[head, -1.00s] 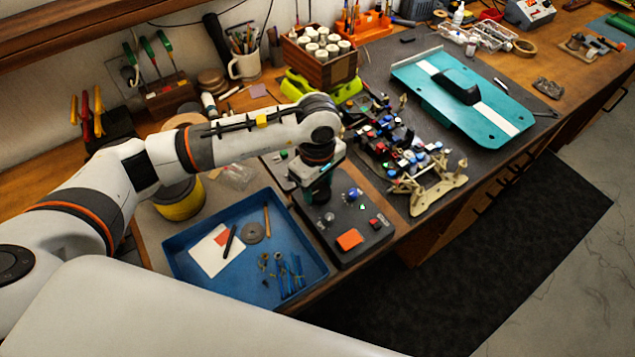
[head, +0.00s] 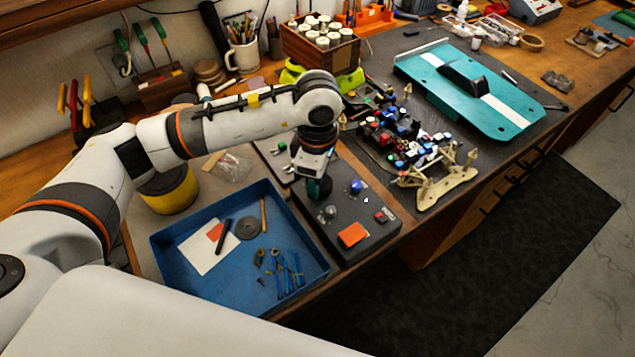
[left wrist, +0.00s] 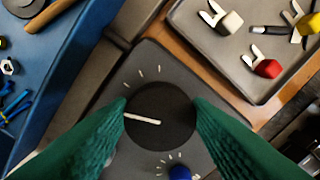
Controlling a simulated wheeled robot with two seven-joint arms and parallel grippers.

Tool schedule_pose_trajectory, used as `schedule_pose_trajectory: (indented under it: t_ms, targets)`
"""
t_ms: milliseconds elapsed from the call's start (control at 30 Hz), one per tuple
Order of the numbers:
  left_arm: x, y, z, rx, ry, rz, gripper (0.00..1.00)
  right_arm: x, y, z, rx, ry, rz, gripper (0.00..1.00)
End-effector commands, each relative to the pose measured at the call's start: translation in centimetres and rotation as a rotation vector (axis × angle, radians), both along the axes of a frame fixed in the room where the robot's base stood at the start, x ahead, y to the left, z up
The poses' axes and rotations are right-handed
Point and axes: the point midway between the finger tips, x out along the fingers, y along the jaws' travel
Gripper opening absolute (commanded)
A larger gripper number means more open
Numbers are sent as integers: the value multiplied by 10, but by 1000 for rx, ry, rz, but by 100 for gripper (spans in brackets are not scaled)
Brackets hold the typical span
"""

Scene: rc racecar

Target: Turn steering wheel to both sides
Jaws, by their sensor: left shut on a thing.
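On the dark control box (head: 378,236), my left gripper (head: 318,190) points down over its rear-left part. In the left wrist view its green fingers (left wrist: 160,112) are closed against both sides of a round black dial (left wrist: 172,104) with a white pointer line. The pointer aims to the left in that view, and white tick marks surround the dial. In the head view the gripper hides the dial. The open racecar chassis (head: 402,146), with coloured parts and a cream front end, lies beside the box. My right gripper does not show.
The box also carries a blue knob (head: 355,187), an orange button (head: 352,235) and a red button (head: 380,216). A blue tray (head: 165,262) of small parts lies left of it. The teal car shell (head: 500,122) lies behind the chassis.

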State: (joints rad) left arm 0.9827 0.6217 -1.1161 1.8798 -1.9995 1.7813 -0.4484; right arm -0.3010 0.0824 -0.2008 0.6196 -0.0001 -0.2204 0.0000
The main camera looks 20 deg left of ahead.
Motion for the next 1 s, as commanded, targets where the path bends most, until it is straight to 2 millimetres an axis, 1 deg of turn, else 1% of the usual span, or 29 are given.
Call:
schedule_pose_trajectory:
  t_ms: [33,100,400,633,1000]
  targets:
    - [1,0,-4,-1,-3,38,23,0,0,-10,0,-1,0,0]
    - [0,0,-4,-1,-3,96,23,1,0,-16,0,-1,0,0]
    - [-1,0,-2,-1,-3,289,23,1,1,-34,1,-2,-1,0]
    - [-1,0,-1,0,-2,366,23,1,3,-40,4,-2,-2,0]
    - [-1,0,1,-1,-2,389,23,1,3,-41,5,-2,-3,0]
